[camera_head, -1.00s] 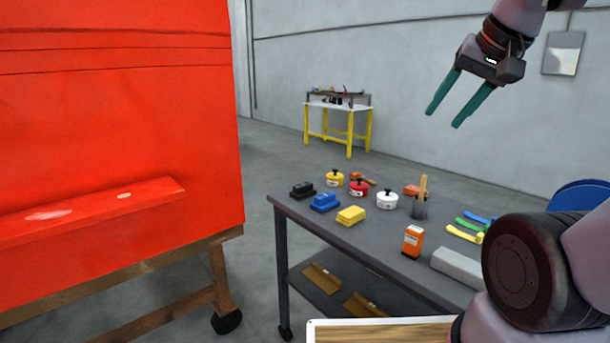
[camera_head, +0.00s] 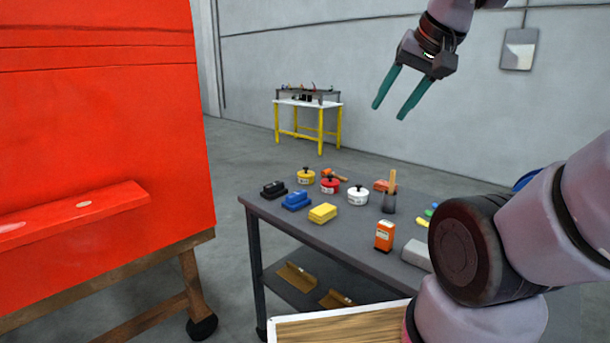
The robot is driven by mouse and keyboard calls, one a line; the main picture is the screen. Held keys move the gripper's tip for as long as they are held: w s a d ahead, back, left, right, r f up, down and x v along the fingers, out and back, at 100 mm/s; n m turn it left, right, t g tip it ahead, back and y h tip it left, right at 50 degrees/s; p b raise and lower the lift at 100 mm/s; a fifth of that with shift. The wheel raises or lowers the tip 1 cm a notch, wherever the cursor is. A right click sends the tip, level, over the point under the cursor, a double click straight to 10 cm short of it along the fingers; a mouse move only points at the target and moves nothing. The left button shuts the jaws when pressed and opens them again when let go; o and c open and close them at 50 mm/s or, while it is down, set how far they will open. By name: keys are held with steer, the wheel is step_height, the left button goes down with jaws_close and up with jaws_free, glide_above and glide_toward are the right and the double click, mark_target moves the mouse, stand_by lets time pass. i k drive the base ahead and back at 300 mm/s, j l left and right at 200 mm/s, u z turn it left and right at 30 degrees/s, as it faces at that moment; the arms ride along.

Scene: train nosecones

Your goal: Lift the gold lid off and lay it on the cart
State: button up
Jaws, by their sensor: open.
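A gold-yellow pot (camera_head: 306,178) with a black-knobbed lid (camera_head: 306,170) stands on the grey cart (camera_head: 348,248), near its far left part. The lid sits on the pot. A red pot (camera_head: 330,186) and a white pot (camera_head: 358,196) with similar black knobs stand to its right. My gripper (camera_head: 389,112) is open and empty. It hangs in the air above and to the right of the pots, well clear of the cart, with its green fingers pointing down and left.
Black, blue and yellow blocks (camera_head: 323,213) line the cart's near left side. A large red panel (camera_head: 100,130) fills the left. A yellow-legged table (camera_head: 308,103) stands far back.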

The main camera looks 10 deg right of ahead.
mark_target(306, 173)
steer(key=i+j+z, duration=0.4)
steer(key=j, duration=0.2)
steer(key=i+j+z, duration=0.4)
steer(key=j, duration=0.35)
steer(key=i+j+z, duration=0.2)
steer(key=j, duration=0.15)
steer(key=k, duration=0.1)
